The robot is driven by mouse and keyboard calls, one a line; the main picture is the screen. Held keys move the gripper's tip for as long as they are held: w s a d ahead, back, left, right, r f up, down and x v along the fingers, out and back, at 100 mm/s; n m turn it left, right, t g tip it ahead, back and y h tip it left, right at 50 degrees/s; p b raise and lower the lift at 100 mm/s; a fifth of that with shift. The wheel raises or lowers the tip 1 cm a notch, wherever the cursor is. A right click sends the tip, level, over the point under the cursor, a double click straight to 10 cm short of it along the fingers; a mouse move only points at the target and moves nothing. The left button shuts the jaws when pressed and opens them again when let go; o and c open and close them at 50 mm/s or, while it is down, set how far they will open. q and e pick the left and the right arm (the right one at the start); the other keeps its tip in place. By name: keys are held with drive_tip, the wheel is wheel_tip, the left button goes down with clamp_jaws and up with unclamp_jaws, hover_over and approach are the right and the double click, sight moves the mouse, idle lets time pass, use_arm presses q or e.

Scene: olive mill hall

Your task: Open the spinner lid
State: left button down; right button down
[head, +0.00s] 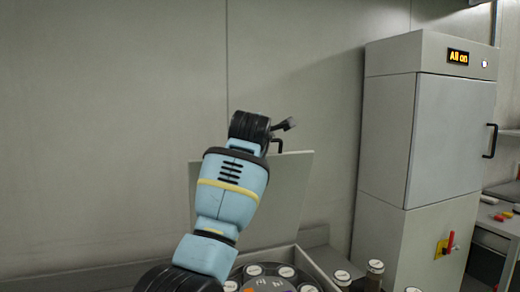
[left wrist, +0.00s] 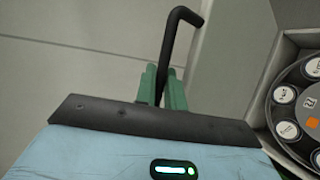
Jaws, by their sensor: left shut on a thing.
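The spinner is a light grey box (head: 313,264) at the bottom of the head view, with a dark rotor (head: 270,282) holding several white-capped vials. Its lid (head: 293,190) is a flat grey panel standing up at the back of the box. The lid also shows in the left wrist view (left wrist: 237,65), with the rotor (left wrist: 296,108) uncovered at right. My left gripper (left wrist: 164,88) has green fingers shut on the black bent lid handle (left wrist: 177,35). In the head view my left arm covers part of the lid and box. My right gripper is out of view.
A tall grey cabinet (head: 452,135) with a lit display and a red lever (head: 447,246) stands at right. A few capped vials (head: 374,272) stand right of the spinner. A plain wall is close behind the lid.

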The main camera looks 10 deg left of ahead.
use_arm(q)
drive_tip(key=shift+w+a+r+g, duration=0.2)
drive_tip(key=shift+w+a, duration=0.2)
drive_tip(key=shift+w, duration=0.2)
drive_tip(key=shift+w+a+r+g, duration=0.1)
drive_tip(key=shift+w+a+g, duration=0.1)
drive_tip(key=shift+w+a, duration=0.3)
drive_tip(key=shift+d, duration=0.1)
drive_tip(key=shift+f, duration=0.1)
drive_tip(key=c, duration=1.5)
unclamp_jaws()
drive_tip(key=shift+w, duration=0.1)
drive_tip(key=v, duration=0.3)
drive_tip(key=shift+r+p, duration=0.35)
drive_tip(key=shift+r, duration=0.05)
drive_tip(key=shift+v, duration=2.55)
